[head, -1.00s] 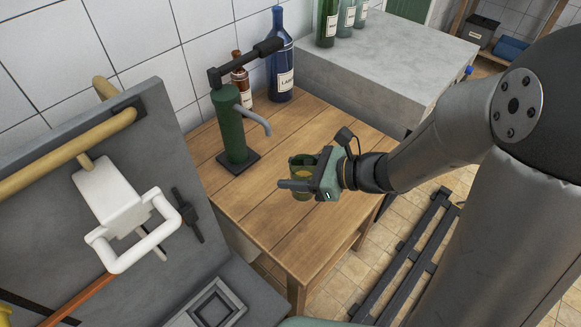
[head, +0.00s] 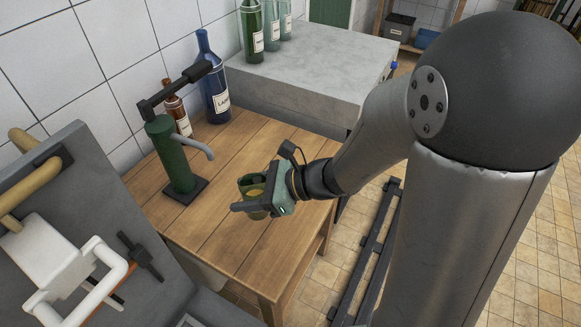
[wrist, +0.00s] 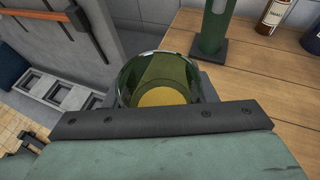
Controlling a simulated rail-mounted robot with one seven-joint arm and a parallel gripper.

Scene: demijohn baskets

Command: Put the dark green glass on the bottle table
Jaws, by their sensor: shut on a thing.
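The dark green glass (head: 254,212) is held in my gripper (head: 246,202), over the front part of the wooden table (head: 222,240). A finger crosses its side in the head view, so part of it is covered. In the wrist view the glass (wrist: 158,70) appears upright between the jaws, its open rim towards the camera and a yellowish bottom inside. I cannot tell whether its base touches the tabletop. A brown bottle (head: 180,118) and a blue bottle (head: 213,85) stand at the back of this table.
A dark green hand pump (head: 172,155) stands on the table, left of the glass. A grey stone block (head: 310,65) behind carries several green bottles (head: 252,30). A grey panel with a white handled part (head: 60,265) is at the left. Bare wood lies around the glass.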

